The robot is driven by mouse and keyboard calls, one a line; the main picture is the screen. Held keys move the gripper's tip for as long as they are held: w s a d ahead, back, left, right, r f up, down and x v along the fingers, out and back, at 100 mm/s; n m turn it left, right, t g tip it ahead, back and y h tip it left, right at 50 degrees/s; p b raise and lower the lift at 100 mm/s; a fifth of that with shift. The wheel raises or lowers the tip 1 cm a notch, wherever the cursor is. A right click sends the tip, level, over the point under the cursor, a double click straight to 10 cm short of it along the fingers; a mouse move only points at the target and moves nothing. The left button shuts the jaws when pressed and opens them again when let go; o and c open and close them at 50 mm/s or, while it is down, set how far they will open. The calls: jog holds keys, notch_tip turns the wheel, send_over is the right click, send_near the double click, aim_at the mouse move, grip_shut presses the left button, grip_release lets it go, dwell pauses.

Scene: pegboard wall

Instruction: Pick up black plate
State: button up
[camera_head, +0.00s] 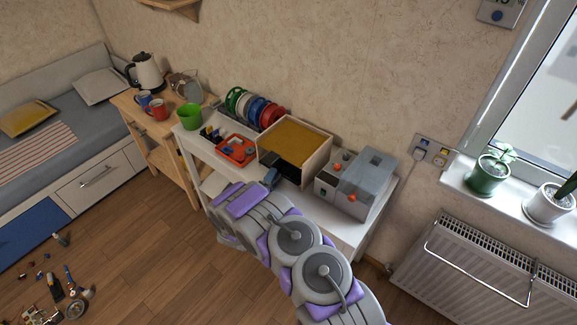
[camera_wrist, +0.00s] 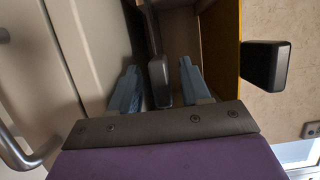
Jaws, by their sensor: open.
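The black plate (camera_head: 286,170) shows as a dark flat piece at the open front of a wooden box (camera_head: 319,163) with a yellow top, on the white table. My gripper (camera_head: 271,178) is at the box's front left, close beside the plate. In the wrist view my gripper (camera_wrist: 158,68) is open, with a blue-grey finger on either side. A thin dark edge, likely the black plate (camera_wrist: 151,30), stands beyond and between the fingers. I cannot tell whether they touch it. My arm hides part of the table front.
A red tray (camera_head: 236,150) and several coloured discs (camera_head: 255,108) stand left of the box. A grey machine (camera_head: 362,183) with red knobs stands to its right. Small items lie on the floor at left.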

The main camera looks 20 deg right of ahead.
jog(key=shift+w+d, duration=0.1)
jog(key=shift+w, duration=0.15)
jog(key=shift+c, duration=0.2)
grip_shut()
